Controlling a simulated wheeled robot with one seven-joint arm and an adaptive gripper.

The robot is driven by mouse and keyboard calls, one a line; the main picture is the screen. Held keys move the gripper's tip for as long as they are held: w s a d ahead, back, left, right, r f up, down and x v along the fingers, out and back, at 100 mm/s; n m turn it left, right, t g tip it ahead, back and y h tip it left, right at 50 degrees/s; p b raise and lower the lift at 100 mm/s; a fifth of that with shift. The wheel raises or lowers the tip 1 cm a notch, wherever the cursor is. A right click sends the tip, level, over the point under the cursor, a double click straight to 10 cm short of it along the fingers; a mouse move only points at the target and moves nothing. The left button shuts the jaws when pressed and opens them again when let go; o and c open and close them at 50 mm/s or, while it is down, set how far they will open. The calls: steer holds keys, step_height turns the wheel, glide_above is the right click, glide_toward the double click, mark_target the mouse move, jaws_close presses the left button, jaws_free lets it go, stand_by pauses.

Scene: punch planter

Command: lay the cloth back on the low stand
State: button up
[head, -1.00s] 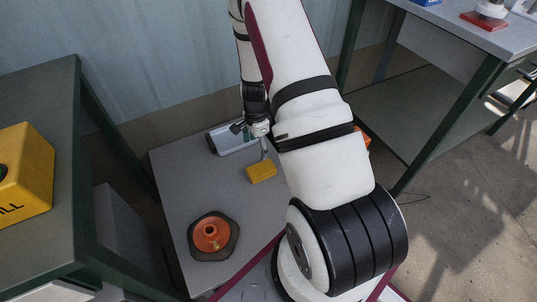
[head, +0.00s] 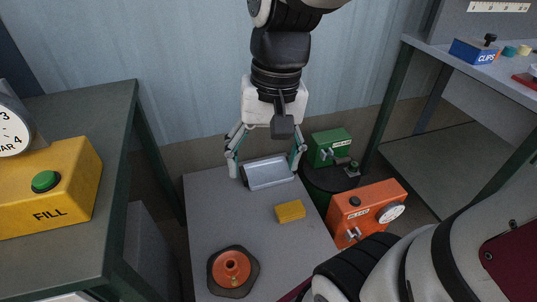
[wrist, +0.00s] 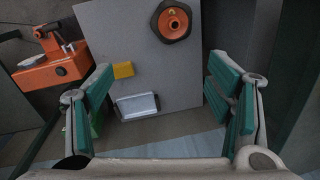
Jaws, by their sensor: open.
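A small yellow block-like piece (head: 290,211), probably the folded cloth, lies flat on the grey low stand (head: 205,215). It also shows in the wrist view (wrist: 123,70), lying near the left side of the stand (wrist: 185,80). My gripper (head: 265,168) is open with nothing between its fingers. It hangs above the back of the stand, apart from the yellow piece. In the wrist view the open fingers (wrist: 160,98) spread to both sides of the picture. No other cloth is seen.
A silver tray (head: 268,173) lies at the stand's back edge. An orange round part on a dark base (head: 232,268) sits at its front. An orange box with a gauge (head: 365,210) and a green box (head: 330,146) stand at right. Taller tables flank the stand.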

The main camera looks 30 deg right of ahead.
steer(key=s+r+n, duration=0.1)
steer(key=s+n, duration=0.1)
steer(key=s, duration=0.5)
steer(key=s+a+r+n+h, duration=0.1)
steer(key=s+n, duration=0.2)
steer(key=s, duration=0.3)
steer(key=shift+s+r, duration=0.25)
steer(key=shift+s, duration=0.15)
steer(key=shift+a, duration=0.1)
step_height(320, 180, up, 26)
steer(key=t+p, duration=0.3)
steer(key=p, duration=2.1)
steer(key=shift+d+r+t+p, duration=0.2)
steer(key=shift+r+t+p, duration=0.05)
steer(key=shift+t+p, duration=0.15)
